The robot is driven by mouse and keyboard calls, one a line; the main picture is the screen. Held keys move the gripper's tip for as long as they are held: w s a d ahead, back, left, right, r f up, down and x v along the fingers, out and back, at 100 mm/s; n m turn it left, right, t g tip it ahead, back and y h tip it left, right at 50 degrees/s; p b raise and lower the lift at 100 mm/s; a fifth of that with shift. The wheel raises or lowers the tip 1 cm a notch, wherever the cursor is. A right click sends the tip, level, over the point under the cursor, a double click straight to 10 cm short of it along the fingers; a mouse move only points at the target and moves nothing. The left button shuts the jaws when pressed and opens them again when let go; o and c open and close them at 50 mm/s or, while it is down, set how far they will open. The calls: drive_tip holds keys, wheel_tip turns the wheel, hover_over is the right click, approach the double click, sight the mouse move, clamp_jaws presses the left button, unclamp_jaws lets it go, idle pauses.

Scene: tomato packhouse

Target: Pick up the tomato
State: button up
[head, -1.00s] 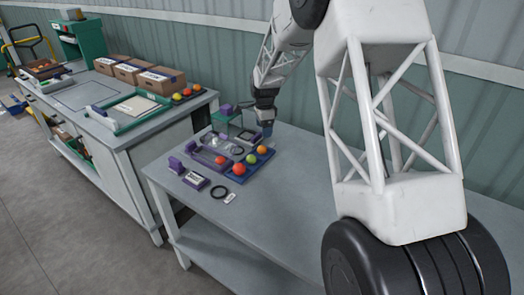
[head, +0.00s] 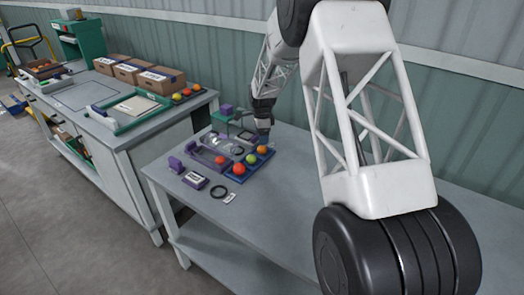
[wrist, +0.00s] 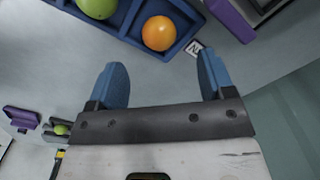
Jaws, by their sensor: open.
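A blue tray (head: 236,180) on the near table holds a red tomato (head: 239,169), a green tomato (head: 251,159) and an orange tomato (head: 262,150) in a row. My gripper (head: 263,139) is just behind the orange tomato's end of the tray. In the wrist view, my gripper (wrist: 162,60) has its two blue fingers apart with nothing between them. The orange tomato (wrist: 159,33) lies just beyond the fingertips, and the green tomato (wrist: 97,6) is partly cut off.
A black ring (head: 239,193), a white label (head: 229,198) and a purple-framed device (head: 195,180) lie near the front. The table is clear to the right. A second bench (head: 130,129) holds cardboard boxes (head: 161,79) and more round produce (head: 187,92).

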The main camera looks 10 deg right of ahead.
sight(262, 149)
drive_tip(key=shift+f, duration=0.4)
drive_tip(key=shift+f, duration=0.1)
drive_tip(key=shift+f, duration=2.55)
drive_tip(key=c, duration=0.8)
